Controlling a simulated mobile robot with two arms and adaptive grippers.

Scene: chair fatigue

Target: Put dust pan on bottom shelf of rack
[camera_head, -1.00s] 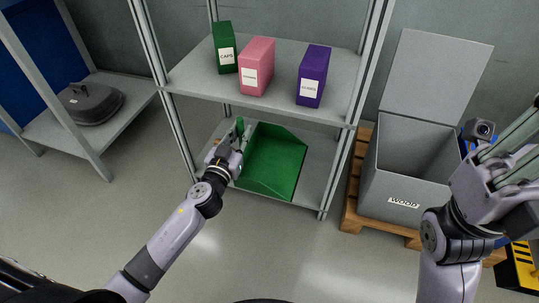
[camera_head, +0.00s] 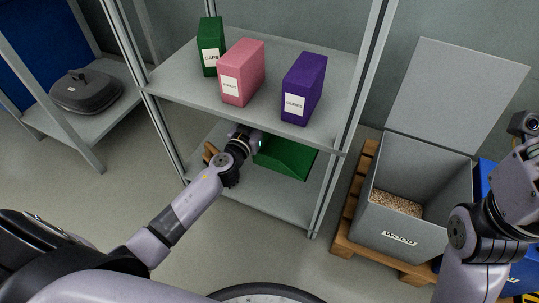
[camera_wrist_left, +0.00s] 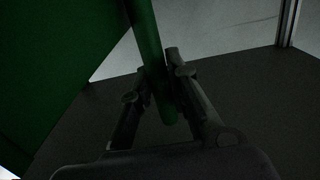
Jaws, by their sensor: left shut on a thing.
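The green dust pan (camera_head: 287,158) is inside the rack, above the bottom shelf (camera_head: 262,204). The upper shelf hides its back part, and I cannot tell whether it touches the bottom shelf. My left gripper (camera_wrist_left: 160,98) is shut on the pan's green handle (camera_wrist_left: 147,40) in the left wrist view. The pan's broad green side (camera_wrist_left: 50,65) fills the left of that view. In the head view the left gripper is mostly hidden behind the upper shelf's front edge. My right arm is at the right edge, with its fingers out of frame.
The rack's upper shelf (camera_head: 180,88) holds a green box (camera_head: 210,45), a pink box (camera_head: 242,72) and a purple box (camera_head: 304,87). An open grey bin (camera_head: 393,234) stands on a pallet (camera_head: 358,250) to the right. Another shelf holds a dark case (camera_head: 87,91) at left.

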